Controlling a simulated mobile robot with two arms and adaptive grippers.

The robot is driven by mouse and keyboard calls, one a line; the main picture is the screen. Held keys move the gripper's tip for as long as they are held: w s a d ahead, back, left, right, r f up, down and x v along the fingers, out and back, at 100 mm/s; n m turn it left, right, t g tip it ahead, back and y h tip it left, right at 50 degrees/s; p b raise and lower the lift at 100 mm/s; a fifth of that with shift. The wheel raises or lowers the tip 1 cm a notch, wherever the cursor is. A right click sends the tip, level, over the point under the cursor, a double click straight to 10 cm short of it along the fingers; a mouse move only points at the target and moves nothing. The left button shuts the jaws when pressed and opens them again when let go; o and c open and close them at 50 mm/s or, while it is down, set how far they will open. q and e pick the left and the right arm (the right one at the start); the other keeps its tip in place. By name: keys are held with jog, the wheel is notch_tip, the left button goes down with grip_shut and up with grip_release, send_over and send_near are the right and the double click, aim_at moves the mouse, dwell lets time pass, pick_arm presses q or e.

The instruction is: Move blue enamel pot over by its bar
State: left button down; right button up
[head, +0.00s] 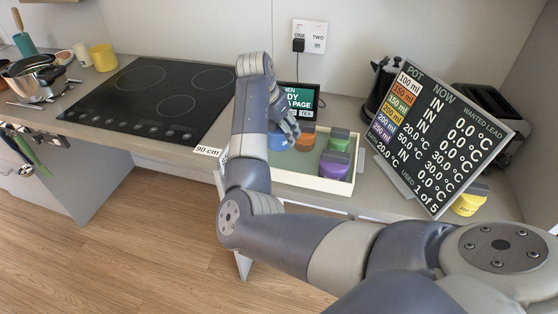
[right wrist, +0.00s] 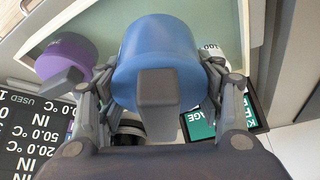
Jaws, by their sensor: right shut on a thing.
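The blue enamel pot (head: 277,141) stands at the left part of a shallow cream tray (head: 310,182) with a green floor. In the right wrist view the pot (right wrist: 165,50) fills the middle, its grey bar (right wrist: 157,90) pointing toward the camera. My right gripper (head: 291,126) is at the pot in the head view, where my wrist partly hides it. In the right wrist view the fingers of my right gripper (right wrist: 160,85) lie on either side of the pot and are shut on it. Whether they press the bar or the body is unclear. My left gripper is out of view.
The tray also holds an orange pot (head: 304,140), a purple pot (head: 334,164) and a green pot (head: 339,140). A tilted readout board (head: 440,135) stands right of the tray, with a yellow pot (head: 468,204) beside it. A black hob (head: 155,95) lies to the left.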

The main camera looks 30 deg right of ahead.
notch_tip(320, 180, down, 8)
jog(key=shift+d+f+p, duration=0.1)
jog(key=shift+f+p, duration=0.15)
jog(key=shift+p, duration=0.3)
jog(key=shift+f, duration=0.15)
jog(key=o, duration=1.4)
